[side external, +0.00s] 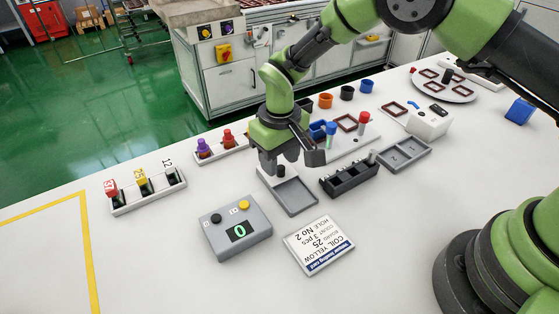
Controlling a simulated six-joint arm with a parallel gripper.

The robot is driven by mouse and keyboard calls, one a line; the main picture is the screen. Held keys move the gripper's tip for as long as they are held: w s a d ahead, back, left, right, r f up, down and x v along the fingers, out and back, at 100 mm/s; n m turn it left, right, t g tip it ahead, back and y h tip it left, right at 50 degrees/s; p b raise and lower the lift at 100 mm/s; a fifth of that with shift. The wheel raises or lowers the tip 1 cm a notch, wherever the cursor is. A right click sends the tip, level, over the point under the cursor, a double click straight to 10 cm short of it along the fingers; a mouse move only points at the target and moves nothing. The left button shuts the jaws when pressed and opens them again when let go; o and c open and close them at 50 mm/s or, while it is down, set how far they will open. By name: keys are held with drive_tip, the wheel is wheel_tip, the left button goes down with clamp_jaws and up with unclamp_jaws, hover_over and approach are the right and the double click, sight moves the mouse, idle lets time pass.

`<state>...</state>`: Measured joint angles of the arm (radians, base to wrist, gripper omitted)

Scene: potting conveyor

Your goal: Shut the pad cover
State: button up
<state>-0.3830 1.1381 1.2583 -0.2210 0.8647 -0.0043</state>
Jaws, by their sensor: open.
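A shallow grey pad tray (294,197) lies on the white table near the middle. A light plate, which looks like its cover (267,178), lies at its far left end, with a small dark round knob (281,171) there. The grey recess of the tray shows uncovered towards the front. My gripper (290,161) points down directly over the knob end, with its fingers apart on either side of the knob. Whether a finger touches the knob or the cover cannot be told. The gripper hides the back of the tray.
A counter box (237,232) showing 0 and a label card (318,245) stand in front. A black slotted holder (349,180) and grey tray (404,154) are to the right. A rack of numbered stamps (148,196) is left. Blue and red pieces stand close behind my gripper.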

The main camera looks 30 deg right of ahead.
wheel_tip(320, 180, up, 8)
drive_tip(key=shift+r, duration=0.25)
wheel_tip(320, 180, up, 8)
drive_tip(key=m+t, duration=0.1)
hover_over(280, 166)
drive_tip(key=s+d, duration=0.2)
drive_tip(key=d, duration=0.1)
drive_tip(key=s+d+r+m+t+y, duration=0.2)
drive_tip(key=s+d+r, duration=0.35)
drive_tip(key=r, duration=0.25)
drive_tip(key=s+d+r+m+t, duration=0.1)
drive_tip(key=s+d+t, duration=0.1)
drive_tip(key=s, duration=0.5)
drive_tip(key=s+d+r+m+t, duration=0.1)
drive_tip(key=s+t, duration=0.1)
drive_tip(key=s, duration=0.6)
drive_tip(key=shift+d+r+m, duration=0.35)
drive_tip(key=shift+r+m, duration=0.05)
drive_tip(key=shift+s, duration=0.1)
